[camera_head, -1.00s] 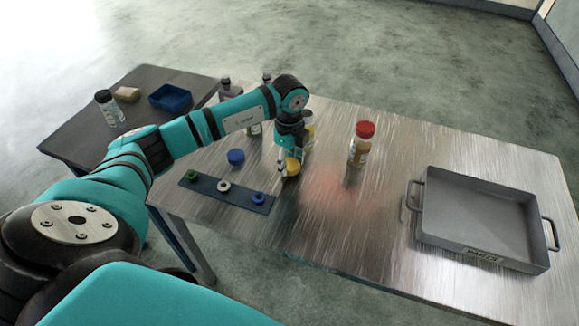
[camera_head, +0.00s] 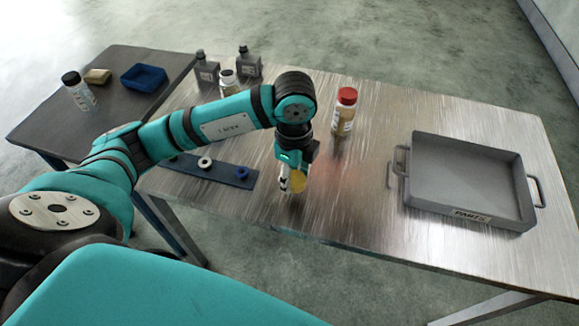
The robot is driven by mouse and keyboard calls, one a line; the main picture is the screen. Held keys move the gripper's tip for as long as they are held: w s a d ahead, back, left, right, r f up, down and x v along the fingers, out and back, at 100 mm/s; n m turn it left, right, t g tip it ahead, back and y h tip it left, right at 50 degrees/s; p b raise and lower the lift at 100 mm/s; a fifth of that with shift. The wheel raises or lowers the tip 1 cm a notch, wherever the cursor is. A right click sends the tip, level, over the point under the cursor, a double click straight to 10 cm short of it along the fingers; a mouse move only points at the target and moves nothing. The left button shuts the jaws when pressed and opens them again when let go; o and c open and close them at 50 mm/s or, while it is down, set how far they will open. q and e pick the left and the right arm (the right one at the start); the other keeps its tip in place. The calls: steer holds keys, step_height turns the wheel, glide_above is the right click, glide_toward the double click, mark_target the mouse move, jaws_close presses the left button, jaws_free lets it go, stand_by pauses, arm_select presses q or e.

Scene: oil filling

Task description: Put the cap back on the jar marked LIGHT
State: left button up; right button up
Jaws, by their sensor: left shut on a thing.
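My left gripper (camera_head: 290,182) is shut on a yellow cap (camera_head: 299,180), held near the front edge of the metal table. A jar with a red cap (camera_head: 346,97) stands upright to the right of and behind the gripper. A jar with a pale top (camera_head: 228,82) stands behind my left arm, partly hidden. No label reading LIGHT can be made out, so I cannot tell which jar bears it. My left arm covers part of the table behind the gripper. My right gripper is not in view.
A blue strip (camera_head: 238,175) with small rings lies left of the gripper. A grey tray (camera_head: 418,205) marked PARTS stands at the right. Two dark bottles (camera_head: 207,73) stand at the back left. The dark side table (camera_head: 120,110) holds a blue bin (camera_head: 158,77), a sponge and a bottle.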

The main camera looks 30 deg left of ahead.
mark_target(293, 186)
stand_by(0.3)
arm_select(q)
steer(key=m, duration=0.7)
steer(key=shift+s+d+r, duration=0.15)
steer(key=shift+s+r, duration=0.1)
steer(key=shift+r, duration=0.15)
steer(key=m, duration=0.6)
steer(key=shift+s+d+r, duration=0.1)
steer(key=shift+s+r, duration=0.15)
steer(key=shift+r, duration=0.05)
steer(key=m, duration=0.7)
steer(key=shift+s+d+r, duration=0.15)
steer(key=shift+s+r, duration=0.1)
steer(key=shift+r, duration=0.1)
steer(key=m, duration=0.6)
steer(key=shift+s+d+r, duration=0.1)
steer(key=shift+s+r, duration=0.15)
steer(key=shift+r, duration=0.05)
steer(key=s+m, duration=0.1)
steer(key=m, duration=0.8)
steer(key=r+m, duration=0.1)
steer(key=m, duration=0.8)
steer(key=s+r+m, duration=0.1)
steer(key=m, duration=0.9)
steer(key=shift+s+d+r, duration=0.2)
steer(key=shift+s+d, duration=0.1)
